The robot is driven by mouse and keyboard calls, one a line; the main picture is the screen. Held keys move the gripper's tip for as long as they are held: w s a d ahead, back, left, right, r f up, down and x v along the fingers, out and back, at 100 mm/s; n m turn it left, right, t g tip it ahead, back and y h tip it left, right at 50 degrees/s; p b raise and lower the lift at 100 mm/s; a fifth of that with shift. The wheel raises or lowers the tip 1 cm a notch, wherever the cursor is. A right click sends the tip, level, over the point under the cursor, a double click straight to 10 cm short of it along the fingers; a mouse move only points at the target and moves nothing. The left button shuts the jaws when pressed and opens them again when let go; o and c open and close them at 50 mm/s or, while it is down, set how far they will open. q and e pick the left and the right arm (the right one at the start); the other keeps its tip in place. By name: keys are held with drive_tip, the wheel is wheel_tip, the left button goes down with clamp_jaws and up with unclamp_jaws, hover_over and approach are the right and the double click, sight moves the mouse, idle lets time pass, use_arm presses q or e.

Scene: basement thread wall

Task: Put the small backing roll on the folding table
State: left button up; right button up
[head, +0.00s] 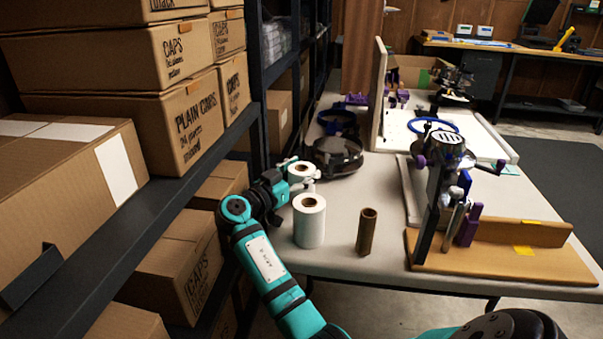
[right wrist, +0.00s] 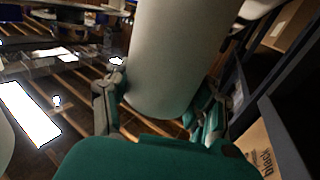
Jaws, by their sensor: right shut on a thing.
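My right gripper (head: 298,181) is shut around a small white roll (head: 302,168) with a brown core, near the left edge of the folding table (head: 345,190). The roll is upright or nearly so; its lower part is hidden, so I cannot tell whether it touches the table. In the right wrist view the white roll (right wrist: 178,60) sits between the two fingers. A larger white roll (head: 309,225) stands upright on the table in front of the held one. My left gripper is not in view.
A brown tube (head: 367,232) stands right of the larger roll. A press on a wooden base (head: 505,262) takes the table's right side. Shelves with cardboard boxes (head: 180,120) line the left, close to my arm.

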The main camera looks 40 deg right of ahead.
drive_tip(key=o, duration=1.4)
drive_tip(key=shift+c, duration=0.2)
drive_tip(key=shift+r, duration=0.1)
drive_tip(key=shift+a, duration=0.4)
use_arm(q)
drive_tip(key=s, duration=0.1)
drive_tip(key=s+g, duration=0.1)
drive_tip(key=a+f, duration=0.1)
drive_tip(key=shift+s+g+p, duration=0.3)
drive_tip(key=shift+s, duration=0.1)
use_arm(e)
drive_tip(key=a, duration=0.3)
drive_tip(key=s+a, duration=0.1)
drive_tip(key=a, duration=0.3)
drive_tip(key=s+a, duration=0.1)
drive_tip(key=a, duration=0.3)
drive_tip(key=shift+a, duration=0.1)
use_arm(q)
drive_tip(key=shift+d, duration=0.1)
